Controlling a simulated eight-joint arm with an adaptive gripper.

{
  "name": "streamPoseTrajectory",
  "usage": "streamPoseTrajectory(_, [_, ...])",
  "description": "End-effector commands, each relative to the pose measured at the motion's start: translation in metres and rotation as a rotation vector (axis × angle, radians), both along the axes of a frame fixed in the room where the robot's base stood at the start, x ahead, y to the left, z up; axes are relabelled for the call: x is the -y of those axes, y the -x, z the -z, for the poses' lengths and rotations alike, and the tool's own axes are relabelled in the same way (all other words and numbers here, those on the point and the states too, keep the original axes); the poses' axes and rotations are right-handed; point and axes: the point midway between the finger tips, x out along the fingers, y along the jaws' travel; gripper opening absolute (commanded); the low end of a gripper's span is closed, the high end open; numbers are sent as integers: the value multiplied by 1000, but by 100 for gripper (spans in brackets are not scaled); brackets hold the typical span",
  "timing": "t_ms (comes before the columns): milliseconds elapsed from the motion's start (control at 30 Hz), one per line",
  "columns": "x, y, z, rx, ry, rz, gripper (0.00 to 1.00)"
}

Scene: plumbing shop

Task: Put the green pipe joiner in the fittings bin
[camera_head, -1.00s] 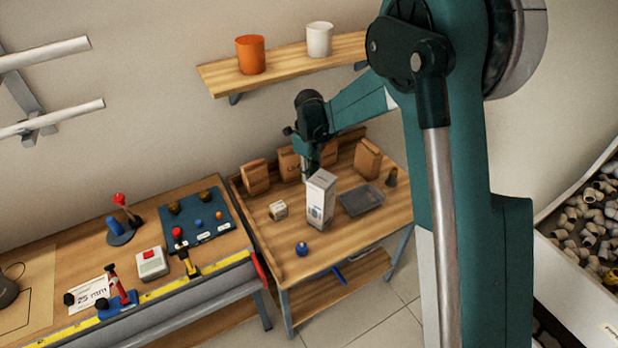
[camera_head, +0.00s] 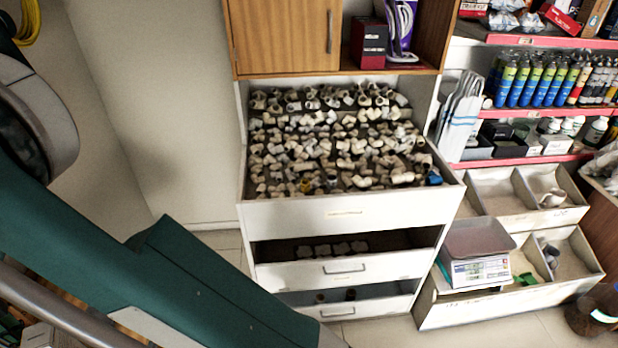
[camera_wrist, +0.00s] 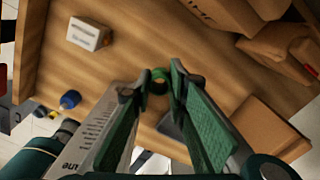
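The green pipe joiner (camera_wrist: 158,86) shows in the wrist view as a small ring between my fingertips, over the wooden bench. My gripper (camera_wrist: 155,82) has its two green fingers spread apart; contact with the ring cannot be told. In the head view, a white chest (camera_head: 340,214) holds many beige pipe fittings in its top drawer. To its right is a low white divided bin (camera_head: 490,304) with a few grey and green pieces. No label shows which is the fittings bin. My gripper is out of the head view.
In the wrist view, a tall white carton (camera_wrist: 95,125) stands close beside my left finger. A small box (camera_wrist: 88,33), a blue fitting (camera_wrist: 70,100) and brown bags (camera_wrist: 280,42) are on the bench.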

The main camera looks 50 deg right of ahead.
Motion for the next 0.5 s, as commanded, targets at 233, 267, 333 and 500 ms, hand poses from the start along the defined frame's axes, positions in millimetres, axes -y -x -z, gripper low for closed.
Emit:
streamPoseTrajectory(233, [20,-9,-5,0,0,23,12])
streamPoseTrajectory(267, [25,-10,-6,0,0,29,12])
streamPoseTrajectory(333, [38,-16,-9,0,0,44,12])
streamPoseTrajectory(500, [79,-30,-18,-1,0,90,12])
